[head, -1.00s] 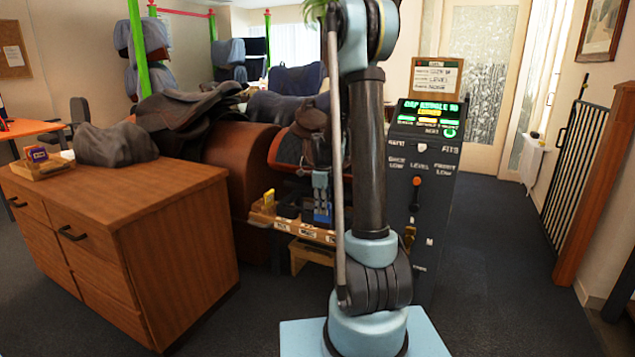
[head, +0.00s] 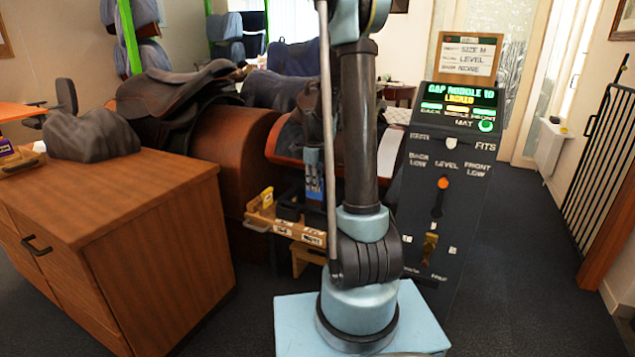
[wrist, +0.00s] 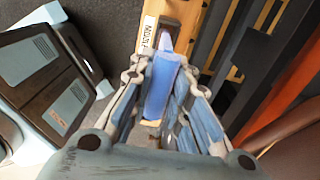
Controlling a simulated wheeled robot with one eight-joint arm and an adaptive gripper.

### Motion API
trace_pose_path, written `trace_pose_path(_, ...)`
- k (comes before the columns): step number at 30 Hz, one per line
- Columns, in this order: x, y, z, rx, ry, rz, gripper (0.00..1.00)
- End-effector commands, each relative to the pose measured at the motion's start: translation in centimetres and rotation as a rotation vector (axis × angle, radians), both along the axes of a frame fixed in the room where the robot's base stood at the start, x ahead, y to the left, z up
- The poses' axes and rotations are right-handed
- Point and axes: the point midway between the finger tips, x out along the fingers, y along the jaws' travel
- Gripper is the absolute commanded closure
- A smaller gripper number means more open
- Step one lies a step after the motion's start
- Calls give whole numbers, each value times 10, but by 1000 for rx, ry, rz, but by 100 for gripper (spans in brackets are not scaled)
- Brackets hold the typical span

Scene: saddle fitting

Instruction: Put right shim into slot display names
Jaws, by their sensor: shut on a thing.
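My gripper (wrist: 163,78) is shut on a pale blue shim (wrist: 160,92) in the wrist view. The shim's far end points at a wooden tray edge with a label that seems to read MIDDLE (wrist: 148,36), beside a dark opening (wrist: 168,34). I cannot tell whether the shim's tip is inside it. In the head view my gripper (head: 314,178) hangs over the wooden tray (head: 312,236), partly hidden by my arm. The display (head: 457,98) on the dark console reads GAP MIDDLE 10, LOCKED.
The console (head: 440,200) stands right of my arm. A wooden cabinet (head: 110,205) with a grey covered lump (head: 92,136) is at the left. A saddle (head: 175,98) rests on a brown stand behind the tray. Open floor (head: 520,240) lies at the right.

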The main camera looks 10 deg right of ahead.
Motion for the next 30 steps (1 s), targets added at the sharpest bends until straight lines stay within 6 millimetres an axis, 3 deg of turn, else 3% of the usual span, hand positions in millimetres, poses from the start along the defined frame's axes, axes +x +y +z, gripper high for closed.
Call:
trace_pose_path(9, 0, -21, -16, 0, 0, -27, 100)
trace_pose_path(30, 0, -23, -55, 0, 0, -30, 100)
